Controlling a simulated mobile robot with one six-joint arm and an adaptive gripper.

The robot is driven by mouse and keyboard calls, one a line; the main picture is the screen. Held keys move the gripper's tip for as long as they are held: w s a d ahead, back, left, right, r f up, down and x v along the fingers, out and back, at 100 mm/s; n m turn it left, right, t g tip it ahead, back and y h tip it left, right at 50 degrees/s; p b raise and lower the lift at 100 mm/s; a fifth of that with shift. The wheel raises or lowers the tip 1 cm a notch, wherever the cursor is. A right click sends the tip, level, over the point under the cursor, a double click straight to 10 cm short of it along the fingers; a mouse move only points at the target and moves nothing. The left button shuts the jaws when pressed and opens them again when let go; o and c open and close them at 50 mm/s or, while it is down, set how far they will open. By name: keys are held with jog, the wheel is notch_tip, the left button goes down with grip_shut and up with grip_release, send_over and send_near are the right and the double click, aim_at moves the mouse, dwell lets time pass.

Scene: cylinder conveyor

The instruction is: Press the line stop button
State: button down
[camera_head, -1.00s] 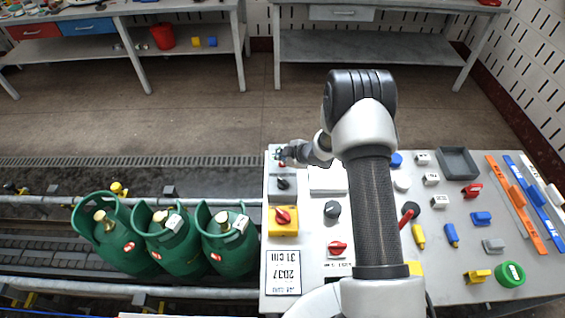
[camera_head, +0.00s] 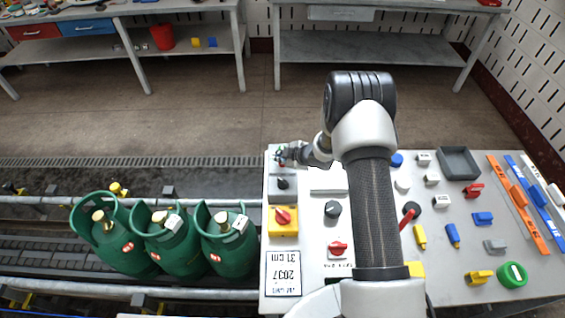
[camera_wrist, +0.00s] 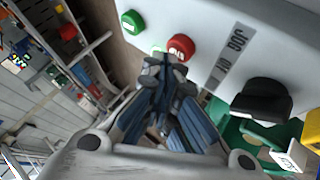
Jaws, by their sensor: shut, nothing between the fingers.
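A round red button (camera_wrist: 181,47) with white lettering, too small to read surely, stands on the light panel in the wrist view. My gripper (camera_wrist: 163,62) is shut and empty, its tips close beside the red button's lower left edge; I cannot tell whether they touch. A green button (camera_wrist: 133,21) sits to the upper left of it. In the head view my gripper (camera_head: 281,157) is over the panel's far left corner, and the buttons there are mostly hidden by it.
A black knob (camera_wrist: 262,100) is on the panel near the gripper. A yellow box with a red knob (camera_head: 283,219) stands nearer on the panel. Several green gas cylinders (camera_head: 228,245) stand on the conveyor to the left. Switches and small blocks fill the right side.

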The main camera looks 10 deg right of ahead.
aim_at(281, 164)
jog(key=shift+f+b, duration=0.4)
jog(key=shift+f, duration=0.05)
dwell(0.3)
jog(key=shift+r, duration=0.1)
jog(key=shift+r+p, duration=0.65)
jog(key=shift+r, duration=0.15)
jog(key=shift+r+p, duration=1.9)
jog(key=shift+r, duration=0.7)
jog(key=shift+f, duration=0.1)
jog(key=shift+s, duration=0.1)
